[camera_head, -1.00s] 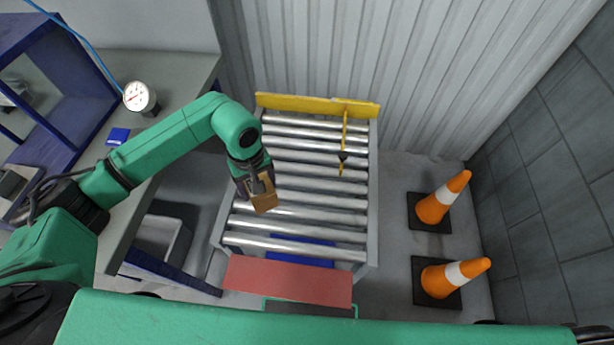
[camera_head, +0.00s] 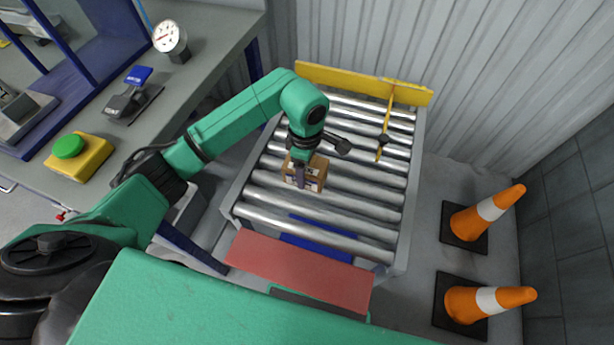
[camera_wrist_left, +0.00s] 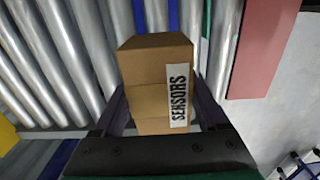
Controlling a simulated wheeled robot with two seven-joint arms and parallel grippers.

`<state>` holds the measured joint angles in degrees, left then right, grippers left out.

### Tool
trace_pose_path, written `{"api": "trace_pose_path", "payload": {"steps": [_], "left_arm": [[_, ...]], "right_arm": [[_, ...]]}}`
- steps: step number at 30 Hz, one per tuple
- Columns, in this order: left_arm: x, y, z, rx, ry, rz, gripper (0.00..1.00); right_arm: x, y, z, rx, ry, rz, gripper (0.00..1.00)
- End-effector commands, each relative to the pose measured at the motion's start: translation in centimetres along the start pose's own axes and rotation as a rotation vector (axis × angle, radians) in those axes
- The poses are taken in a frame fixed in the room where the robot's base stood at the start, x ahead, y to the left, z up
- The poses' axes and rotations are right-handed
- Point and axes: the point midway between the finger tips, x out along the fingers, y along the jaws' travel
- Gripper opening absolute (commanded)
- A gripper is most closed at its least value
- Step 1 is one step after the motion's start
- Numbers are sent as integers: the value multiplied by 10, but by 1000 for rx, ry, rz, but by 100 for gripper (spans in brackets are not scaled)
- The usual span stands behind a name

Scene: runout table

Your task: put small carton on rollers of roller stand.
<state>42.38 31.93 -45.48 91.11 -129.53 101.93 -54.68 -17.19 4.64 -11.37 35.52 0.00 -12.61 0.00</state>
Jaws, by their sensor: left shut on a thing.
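The small carton (camera_head: 312,172) is a brown box with printed labels. In the left wrist view the carton (camera_wrist_left: 155,80) shows a white label reading SENSORS and sits between the two fingers. My left gripper (camera_head: 302,176) is shut on it, over the near-left part of the roller stand (camera_head: 412,190). The silver rollers (camera_head: 355,185) lie below and around the carton. I cannot tell whether the carton's underside touches the rollers or is just above them. My right gripper is not in view.
A yellow end board (camera_head: 350,80) and a thin yellow bar (camera_head: 386,125) stand at the stand's far side. A red panel (camera_head: 300,272) is at its near end. A workbench (camera_head: 205,75) is on the left. Rollers to the right are clear.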

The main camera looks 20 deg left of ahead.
Motion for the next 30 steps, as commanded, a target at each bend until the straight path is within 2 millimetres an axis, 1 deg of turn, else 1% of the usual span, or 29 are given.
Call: {"api": "trace_pose_path", "payload": {"steps": [2, 6, 8, 14, 17, 18, 19, 20, 26, 28, 29, 30], "left_arm": [[10, 0, 0, -1, -2, -2, 11], [38, -1, 0, -2, -1, -4, 11], [45, -1, 0, 0, -1, -2, 11], [47, 0, 0, 1, 0, 1, 11], [50, 0, 0, 1, 0, 1, 11], [49, 0, 0, 1, 0, 1, 86], [49, 0, 0, 1, 0, 0, 98], [49, 0, 0, 1, 0, 0, 100], [48, 0, 0, 1, 0, 0, 100], [43, 0, 0, 1, 0, 1, 100], [42, 1, 0, 1, 0, 3, 100], [36, 2, 0, 1, -1, 5, 100]], "right_arm": [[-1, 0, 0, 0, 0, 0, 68], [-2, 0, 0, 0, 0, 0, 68], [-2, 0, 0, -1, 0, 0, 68], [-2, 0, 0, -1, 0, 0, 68], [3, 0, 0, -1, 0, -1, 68], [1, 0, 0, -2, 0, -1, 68], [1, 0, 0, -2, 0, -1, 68], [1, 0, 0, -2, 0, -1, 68], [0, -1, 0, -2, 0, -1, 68], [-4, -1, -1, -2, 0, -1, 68], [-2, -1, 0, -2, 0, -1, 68], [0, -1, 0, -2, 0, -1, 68]]}}
